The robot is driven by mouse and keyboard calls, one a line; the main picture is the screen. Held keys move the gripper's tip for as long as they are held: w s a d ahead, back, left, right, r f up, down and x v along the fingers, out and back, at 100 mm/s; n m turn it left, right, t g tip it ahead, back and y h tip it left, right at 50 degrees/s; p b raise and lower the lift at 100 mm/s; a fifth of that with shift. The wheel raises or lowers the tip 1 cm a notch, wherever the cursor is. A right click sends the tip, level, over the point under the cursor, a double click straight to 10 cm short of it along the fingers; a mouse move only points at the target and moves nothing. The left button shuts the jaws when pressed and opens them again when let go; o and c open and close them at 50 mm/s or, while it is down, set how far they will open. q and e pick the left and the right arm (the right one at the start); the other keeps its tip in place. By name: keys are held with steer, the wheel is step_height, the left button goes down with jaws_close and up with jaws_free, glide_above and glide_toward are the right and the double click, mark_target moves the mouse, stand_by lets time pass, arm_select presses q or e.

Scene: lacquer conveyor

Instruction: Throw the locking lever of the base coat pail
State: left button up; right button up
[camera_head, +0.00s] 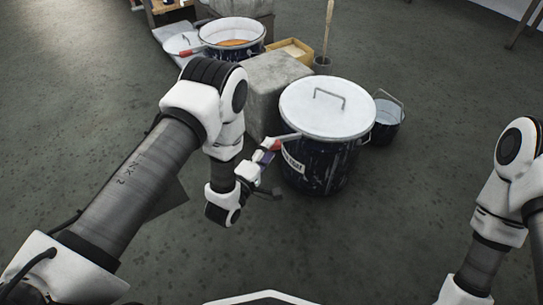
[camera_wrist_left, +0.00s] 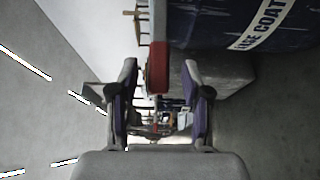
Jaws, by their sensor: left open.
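The base coat pail (camera_head: 318,165) is dark blue with a white lid (camera_head: 327,108) and a wire handle on top. It stands upright on the floor right of my left gripper. Its locking lever (camera_head: 287,139) sticks out from the lid's left rim and has a red grip. In the left wrist view the red grip (camera_wrist_left: 158,70) lies between the two fingertips of my left gripper (camera_wrist_left: 160,72), with gaps showing on both sides. That gripper (camera_head: 268,172) is open, and its fingers partly hide the lever's end in the head view. My right gripper is out of view.
A grey block (camera_head: 272,85) stands close behind and left of the pail. An open pail (camera_head: 232,35) with orange contents, a yellow tray (camera_head: 290,50) and a small bucket (camera_head: 386,122) stand around it. The floor in front is clear.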

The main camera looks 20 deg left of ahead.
arm_select(q)
steer(key=shift+x, duration=1)
steer(key=shift+c, duration=0.4)
jaws_close()
steer(key=shift+a, duration=0.15)
